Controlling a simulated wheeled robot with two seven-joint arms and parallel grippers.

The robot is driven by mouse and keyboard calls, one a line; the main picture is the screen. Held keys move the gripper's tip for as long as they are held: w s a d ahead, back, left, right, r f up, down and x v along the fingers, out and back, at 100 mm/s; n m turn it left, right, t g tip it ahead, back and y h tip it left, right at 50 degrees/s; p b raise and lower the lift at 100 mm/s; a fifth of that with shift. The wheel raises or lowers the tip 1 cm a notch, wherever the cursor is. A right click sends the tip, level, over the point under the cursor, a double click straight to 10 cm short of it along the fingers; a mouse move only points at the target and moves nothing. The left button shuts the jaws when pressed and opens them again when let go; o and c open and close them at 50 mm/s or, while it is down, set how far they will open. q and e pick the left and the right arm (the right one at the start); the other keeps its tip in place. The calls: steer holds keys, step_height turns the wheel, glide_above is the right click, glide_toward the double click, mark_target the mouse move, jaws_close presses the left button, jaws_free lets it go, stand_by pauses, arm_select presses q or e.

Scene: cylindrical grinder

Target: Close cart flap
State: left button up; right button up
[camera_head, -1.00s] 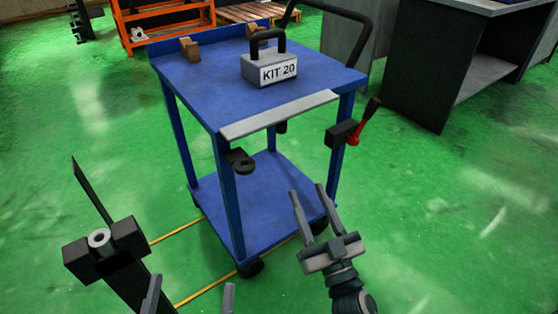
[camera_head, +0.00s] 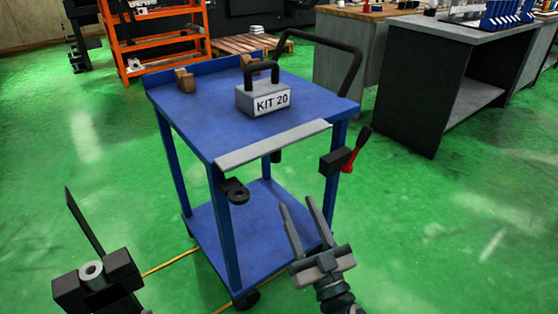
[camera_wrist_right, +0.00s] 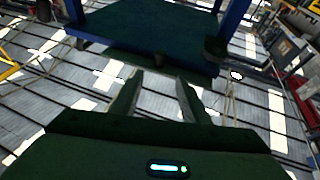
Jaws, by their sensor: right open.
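The blue cart (camera_head: 305,101) stands in the middle of the head view, with a top shelf and a lower shelf. A light grey flap strip (camera_head: 272,145) runs along the top shelf's near edge; I cannot tell its exact angle. My right gripper (camera_head: 297,208) is open and empty, in front of the cart and lower in the picture than the flap, apart from it.
A grey KIT 20 block (camera_head: 263,100) with a black handle sits on the cart top. A red lever (camera_head: 355,150) is at the cart's right front. Grey benches (camera_head: 420,95) stand at the right; green floor is open there.

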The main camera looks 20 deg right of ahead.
mark_target(277, 158)
arm_select(q)
step_height(277, 158, down, 6)
steer(key=w+g+y+p, duration=0.1)
steer(key=g, duration=0.3)
steer(key=shift+w+a+f+p, duration=0.15)
steer(key=shift+w+a+p, duration=0.2)
steer(key=shift+w, duration=0.05)
arm_select(e)
steer(key=x, duration=1.3)
steer(key=shift+w, duration=0.35)
steer(key=shift+c, duration=0.2)
jaws_close()
